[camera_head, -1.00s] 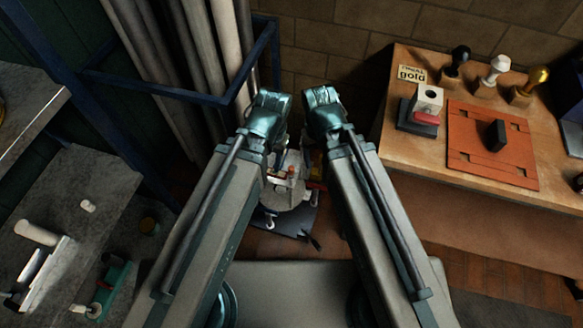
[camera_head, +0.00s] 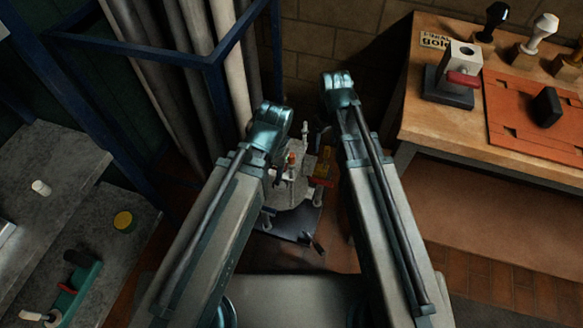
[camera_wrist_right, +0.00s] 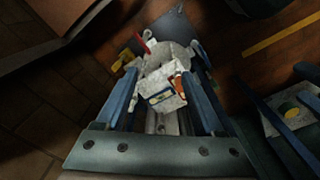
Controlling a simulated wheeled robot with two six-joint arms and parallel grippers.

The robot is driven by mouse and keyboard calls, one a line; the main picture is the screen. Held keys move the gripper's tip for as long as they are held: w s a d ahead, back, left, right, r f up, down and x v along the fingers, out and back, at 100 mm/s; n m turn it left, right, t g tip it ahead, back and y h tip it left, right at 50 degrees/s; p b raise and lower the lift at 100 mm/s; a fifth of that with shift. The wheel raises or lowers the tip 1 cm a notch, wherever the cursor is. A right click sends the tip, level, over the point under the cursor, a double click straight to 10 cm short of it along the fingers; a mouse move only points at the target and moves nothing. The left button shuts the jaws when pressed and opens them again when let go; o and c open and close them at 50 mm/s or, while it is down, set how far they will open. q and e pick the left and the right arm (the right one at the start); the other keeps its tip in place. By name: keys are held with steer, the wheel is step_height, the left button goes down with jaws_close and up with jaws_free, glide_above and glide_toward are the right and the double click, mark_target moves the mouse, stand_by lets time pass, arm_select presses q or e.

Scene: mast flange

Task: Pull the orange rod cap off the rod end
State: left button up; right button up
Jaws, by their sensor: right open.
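The orange rod cap (camera_head: 291,158) sits upright on a white rod on the round grey flange (camera_head: 295,192) low between my arms in the head view. In the right wrist view an orange piece (camera_wrist_right: 178,82), likely the cap, shows near the right-hand finger. My right gripper (camera_wrist_right: 165,74) is open, its two blue fingers pointing toward the flange with a gap between them. I cannot tell whether a finger touches anything. In the head view its jaws are not clear behind the arm. My left gripper is hidden; only the left arm shows.
A yellow block (camera_head: 325,169) and a red part (camera_head: 321,182) sit beside the flange. Grey pipes and a blue frame (camera_head: 215,62) stand behind left. A wooden table (camera_head: 440,120) with several objects is at right, and grey shelves (camera_head: 50,165) are at left.

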steer(key=w+a+n, duration=0.6)
steer(key=a+n, duration=0.1)
steer(key=a, duration=0.2)
steer(key=b, duration=0.9)
glide_toward(291, 155)
steer(key=shift+n, duration=0.4)
steer(key=f, duration=0.2)
steer(key=w+f, duration=0.1)
steer(key=f, duration=0.2)
steer(key=shift+f, duration=0.1)
steer(key=f+b, duration=0.5)
steer(key=shift+s+f, duration=0.1)
steer(key=shift+s, duration=0.2)
jaws_close()
